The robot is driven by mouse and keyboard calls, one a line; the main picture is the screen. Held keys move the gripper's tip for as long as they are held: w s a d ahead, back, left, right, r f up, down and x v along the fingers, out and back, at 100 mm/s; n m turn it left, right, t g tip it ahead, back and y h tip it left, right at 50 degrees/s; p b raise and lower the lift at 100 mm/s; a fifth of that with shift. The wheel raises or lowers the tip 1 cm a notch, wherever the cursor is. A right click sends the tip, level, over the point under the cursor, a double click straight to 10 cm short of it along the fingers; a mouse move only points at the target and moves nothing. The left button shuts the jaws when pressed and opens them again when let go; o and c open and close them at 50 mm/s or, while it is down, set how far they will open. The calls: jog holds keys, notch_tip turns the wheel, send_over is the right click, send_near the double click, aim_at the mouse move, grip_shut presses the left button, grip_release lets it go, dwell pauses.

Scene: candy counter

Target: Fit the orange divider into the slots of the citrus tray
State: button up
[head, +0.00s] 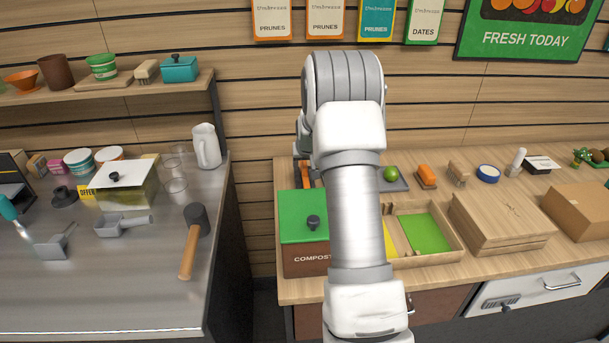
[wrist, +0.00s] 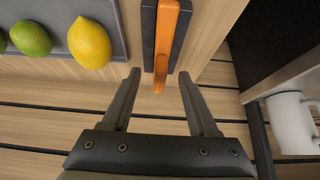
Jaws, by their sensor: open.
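The orange divider (wrist: 166,35) stands in a narrow dark holder (wrist: 149,30) in the wrist view. In the head view a small part of the divider (head: 305,170) shows left of my arm. My gripper (wrist: 159,74) is open and empty. Its fingertips lie on either side of the divider's near end in the picture; I cannot tell the gap in depth. The citrus tray seems to be the wooden tray (head: 459,247) in the head view, with a green-floored and a yellow-floored part. My arm hides its left side. The gripper is hidden in the head view.
A grey tray (wrist: 60,62) holds a lemon (wrist: 89,42) and green fruit. A white pitcher (head: 207,146) stands on the left counter.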

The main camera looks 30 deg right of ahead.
jog(key=shift+x, duration=1.9)
jog(key=shift+a, duration=0.1)
jog(key=shift+c, duration=0.2)
grip_shut()
